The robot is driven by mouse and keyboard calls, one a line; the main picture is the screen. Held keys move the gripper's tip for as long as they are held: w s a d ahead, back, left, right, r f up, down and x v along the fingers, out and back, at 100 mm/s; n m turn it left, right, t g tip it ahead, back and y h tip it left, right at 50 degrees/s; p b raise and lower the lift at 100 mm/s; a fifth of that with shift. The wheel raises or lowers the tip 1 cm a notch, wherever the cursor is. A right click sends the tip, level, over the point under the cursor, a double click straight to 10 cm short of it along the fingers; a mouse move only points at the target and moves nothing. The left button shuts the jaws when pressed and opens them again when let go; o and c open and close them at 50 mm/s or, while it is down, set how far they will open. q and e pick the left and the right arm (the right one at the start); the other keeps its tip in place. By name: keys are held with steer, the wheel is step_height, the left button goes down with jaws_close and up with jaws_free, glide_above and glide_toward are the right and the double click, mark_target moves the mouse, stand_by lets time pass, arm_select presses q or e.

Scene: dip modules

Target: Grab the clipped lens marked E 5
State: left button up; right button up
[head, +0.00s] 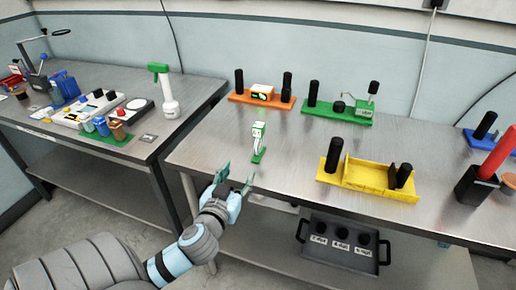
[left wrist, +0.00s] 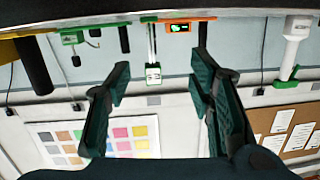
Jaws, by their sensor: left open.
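A small white piece with a green foot and green trim (head: 258,140) stands upright near the front left of the metal table; it looks like the clipped lens, but its marking is too small to read. In the left wrist view it shows upside down (left wrist: 153,74), between my fingers in the picture and farther away. My left gripper (head: 235,178) is open and empty, in front of the table's front edge, apart from the piece and nearer to me. Its two dark green fingers are spread in the left wrist view (left wrist: 160,70). My right gripper does not show.
Orange (head: 263,100), green (head: 337,113) and yellow (head: 367,178) stands with black posts are on the table (head: 215,150). A black holder with a red rod (head: 490,165) is at the right. A black tray (head: 338,250) sits below. A cluttered side table (head: 150,148) stands left.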

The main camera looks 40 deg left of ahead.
arm_select(q)
steer(key=t, duration=0.2)
glide_toward(257, 136)
steer(key=shift+h, duration=0.3)
steer(key=x, duration=1.2)
steer(key=shift+a, duration=0.15)
steer(key=shift+s, duration=0.15)
jaws_close()
